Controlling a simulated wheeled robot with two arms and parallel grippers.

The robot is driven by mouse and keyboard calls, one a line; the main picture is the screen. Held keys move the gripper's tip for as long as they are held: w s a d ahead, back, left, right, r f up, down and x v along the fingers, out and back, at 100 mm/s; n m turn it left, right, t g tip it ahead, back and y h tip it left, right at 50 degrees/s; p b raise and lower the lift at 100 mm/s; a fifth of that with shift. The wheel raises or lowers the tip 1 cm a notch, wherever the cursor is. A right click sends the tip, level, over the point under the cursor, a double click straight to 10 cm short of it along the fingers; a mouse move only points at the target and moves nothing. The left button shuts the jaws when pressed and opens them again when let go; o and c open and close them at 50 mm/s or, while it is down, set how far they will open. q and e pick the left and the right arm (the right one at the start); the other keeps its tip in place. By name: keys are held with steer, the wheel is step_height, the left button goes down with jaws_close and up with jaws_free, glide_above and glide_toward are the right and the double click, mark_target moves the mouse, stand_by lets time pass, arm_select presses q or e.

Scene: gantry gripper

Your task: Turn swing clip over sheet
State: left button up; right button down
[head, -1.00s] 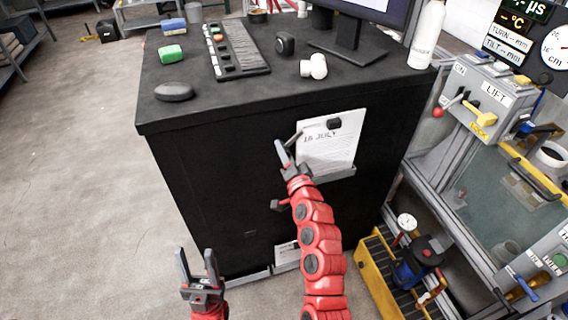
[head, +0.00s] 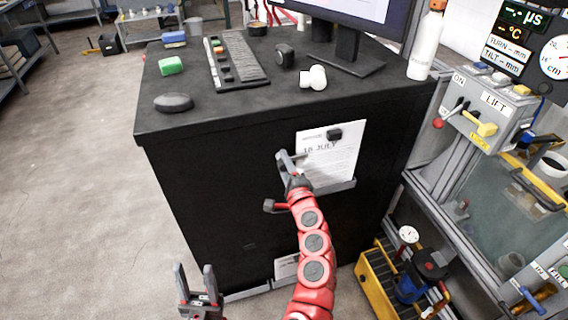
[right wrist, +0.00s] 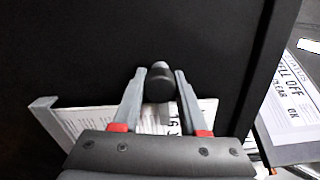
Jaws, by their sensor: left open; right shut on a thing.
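The white sheet (head: 332,160) stands upright on the dark front of the cabinet, in a grey ledge (head: 335,187), with a date written at its top. A black block (head: 334,134) sits at its top edge. My left gripper (head: 196,280) is open and empty, low in front of the cabinet.
The cabinet top (head: 215,105) holds a keyboard-like panel (head: 238,62), a monitor (head: 350,30), a green block (head: 171,66) and a bottle (head: 428,42). A yellow tool crate (head: 375,285) and a lift panel (head: 490,105) stand at the right.

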stand_by(0.6)
steer(key=shift+c, duration=2.2)
jaws_free()
steer(key=v, duration=1.7)
steer(key=shift+s, duration=0.15)
steer(key=shift+d, duration=0.15)
